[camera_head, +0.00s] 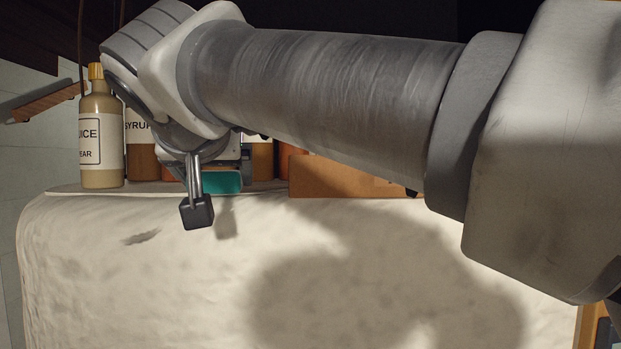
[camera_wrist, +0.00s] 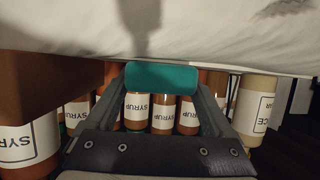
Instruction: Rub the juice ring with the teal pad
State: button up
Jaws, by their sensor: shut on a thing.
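The teal pad (camera_head: 222,182) is held between the fingers of my gripper (camera_head: 198,211). It also shows as a teal block (camera_wrist: 161,77) across the fingertips in the wrist view. The pad appears above the white cloth-covered surface, apart from it, near the far edge; the gripper's shadow falls on the cloth. A dark smudge (camera_head: 142,237) lies on the cloth to the left of and nearer than the gripper; part of it shows at the top right of the wrist view (camera_wrist: 287,7). It looks like a streak, and I cannot make out a clear ring.
A juice bottle (camera_head: 101,140) with a yellow cap stands at the far left edge. Syrup jars (camera_head: 142,150) stand beside it, partly hidden by my arm. A brown box (camera_head: 345,181) stands at the back, right of the gripper. The cloth's front (camera_head: 150,305) is clear, with faint spots.

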aim_at(239, 175)
jog(key=shift+w+d+f+b, duration=0.1)
jog(key=shift+d+b, duration=0.15)
jog(key=shift+d, duration=0.5)
jog(key=shift+w+d+f+b, duration=0.1)
jog(key=shift+d+b, duration=0.1)
jog(key=shift+d, duration=0.55)
jog(key=shift+a+r, duration=0.2)
jog(key=shift+s+a+r, duration=0.1)
jog(key=shift+a, duration=0.8)
jog(key=shift+s+a+r, duration=0.1)
jog(key=shift+a, duration=0.8)
jog(key=shift+s+a+f+p, duration=0.1)
jog(key=shift+a+p, duration=0.1)
jog(key=shift+a, duration=0.7)
jog(key=shift+s+a+f+p, duration=0.1)
jog(key=shift+a+p, duration=0.05)
jog(key=shift+a, duration=0.75)
jog(key=shift+f, duration=0.15)
jog(key=shift+w+d+f+b, duration=0.15)
jog(key=shift+d+b, duration=0.75)
jog(key=shift+d, duration=0.85)
jog(key=shift+w+d+r+b, duration=0.15)
jog(key=shift+d+b, duration=0.1)
jog(key=shift+d, duration=0.75)
jog(key=shift+w+d+r+b, duration=0.1)
jog(key=shift+d+b, duration=0.1)
jog(key=shift+d, duration=0.85)
jog(key=shift+r, duration=0.1)
